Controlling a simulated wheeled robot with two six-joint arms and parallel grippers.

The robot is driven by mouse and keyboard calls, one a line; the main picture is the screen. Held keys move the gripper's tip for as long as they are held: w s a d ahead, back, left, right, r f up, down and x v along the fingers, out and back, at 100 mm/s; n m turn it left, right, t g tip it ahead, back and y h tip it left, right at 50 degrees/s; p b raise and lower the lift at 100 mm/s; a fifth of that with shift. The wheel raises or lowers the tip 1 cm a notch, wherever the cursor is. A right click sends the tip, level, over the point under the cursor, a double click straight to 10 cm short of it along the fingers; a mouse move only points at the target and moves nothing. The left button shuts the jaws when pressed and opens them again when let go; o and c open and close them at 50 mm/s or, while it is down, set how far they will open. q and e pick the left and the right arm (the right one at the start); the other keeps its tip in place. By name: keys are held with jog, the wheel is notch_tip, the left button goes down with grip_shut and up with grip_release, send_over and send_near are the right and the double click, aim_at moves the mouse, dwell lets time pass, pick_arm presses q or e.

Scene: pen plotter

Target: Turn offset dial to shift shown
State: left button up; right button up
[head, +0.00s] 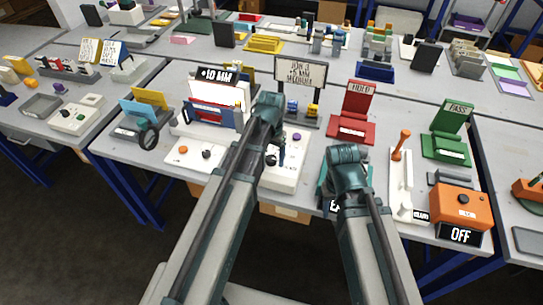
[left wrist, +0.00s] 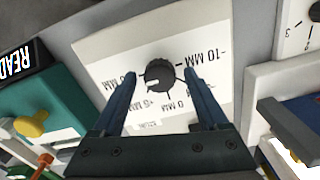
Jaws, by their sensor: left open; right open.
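The offset dial (left wrist: 160,73) is a round black knob on a white plate (left wrist: 105,45) with printed MM labels, including -10, 0 and +5. Its pale mark points to the lower left in the left wrist view; the label there is partly hidden by a finger. My left gripper (left wrist: 164,76) is open, its fingers on either side of the knob; I cannot tell whether they touch it. In the head view my left gripper (head: 279,152) is over the white dial box (head: 285,178). A sign (head: 217,75) reads +10 MM. My right gripper (head: 345,158) hangs right of the box, fingertips hidden.
A teal box (left wrist: 45,110) with a READY-like sign stands close beside the dial box. A red HOLD stand (head: 352,128), a green PASS stand (head: 449,145) and an orange box (head: 461,205) with an OFF sign stand further right. A text sign (head: 300,73) stands behind.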

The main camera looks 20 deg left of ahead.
aim_at(272, 158)
pick_arm(q)
jog(key=shift+r, duration=0.1)
notch_tip(272, 158, up, 14)
jog(key=p, duration=1.3)
jog(key=shift+f+p, duration=0.2)
jog(key=shift+p, duration=0.2)
jog(key=s+d+m+y, duration=0.1)
jog(key=s+d, duration=0.9)
jog(key=s, duration=0.4)
jog(key=shift+s+d+f+b, duration=0.2)
jog(key=shift+s+f+b, duration=0.05)
jog(key=shift+s+b, duration=0.1)
jog(key=shift+a, duration=0.15)
